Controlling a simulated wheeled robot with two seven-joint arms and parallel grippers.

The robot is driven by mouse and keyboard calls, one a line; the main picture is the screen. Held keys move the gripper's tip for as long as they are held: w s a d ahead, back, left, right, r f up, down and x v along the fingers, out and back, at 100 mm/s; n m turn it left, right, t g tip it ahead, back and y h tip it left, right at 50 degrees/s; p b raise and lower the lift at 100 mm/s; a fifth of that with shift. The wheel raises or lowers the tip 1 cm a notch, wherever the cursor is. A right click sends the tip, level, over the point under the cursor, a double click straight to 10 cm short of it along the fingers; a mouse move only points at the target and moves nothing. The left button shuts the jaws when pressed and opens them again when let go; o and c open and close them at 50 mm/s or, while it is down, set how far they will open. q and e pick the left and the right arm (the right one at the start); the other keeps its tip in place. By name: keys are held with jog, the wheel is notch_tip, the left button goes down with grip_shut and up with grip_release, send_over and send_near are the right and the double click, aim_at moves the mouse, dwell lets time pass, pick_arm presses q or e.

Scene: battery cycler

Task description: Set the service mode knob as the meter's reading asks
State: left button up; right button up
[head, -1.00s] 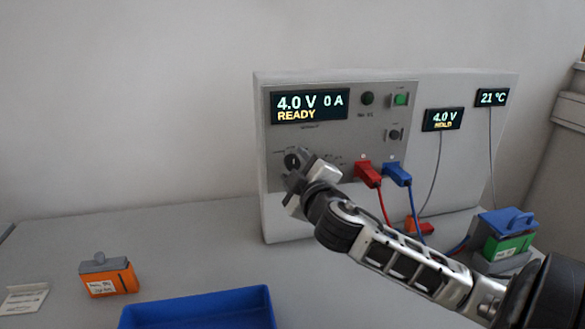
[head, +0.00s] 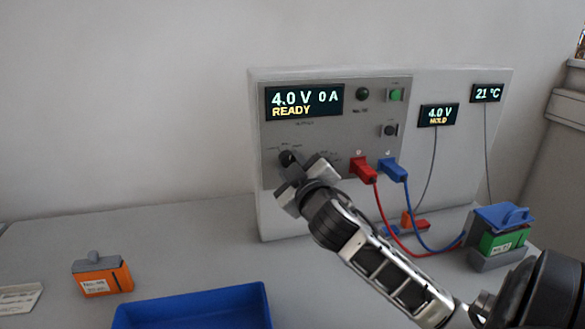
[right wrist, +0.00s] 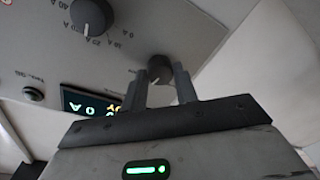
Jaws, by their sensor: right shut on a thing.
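The service mode knob (head: 288,157) is a dark round knob at the lower left of the cycler's grey front panel (head: 345,128). My right gripper (head: 302,178) is shut on it. In the right wrist view the two fingers (right wrist: 160,88) stand on either side of the knob (right wrist: 157,67). The gripper hides part of the dial, and I cannot read the knob's marks. The meter (head: 438,115) to the right shows 4.0 V and HOLD. The cycler's display (head: 304,101) shows 4.0 V, 0 A, READY. My left gripper is not in view.
A second knob (right wrist: 92,16) with ampere marks is close to the gripper. Red (head: 364,168) and blue (head: 394,170) plugs with cables are right of the gripper. A green battery (head: 502,243) sits far right, an orange one (head: 102,277) left. A blue tray (head: 190,310) is in front.

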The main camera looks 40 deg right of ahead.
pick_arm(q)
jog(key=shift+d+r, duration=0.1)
pick_arm(e)
jog(key=m, duration=0.4)
jog(key=shift+m, duration=0.4)
jog(key=shift+h, duration=0.3)
jog(key=shift+r, duration=0.1)
jog(key=o, duration=1)
jog(key=shift+a, duration=0.15)
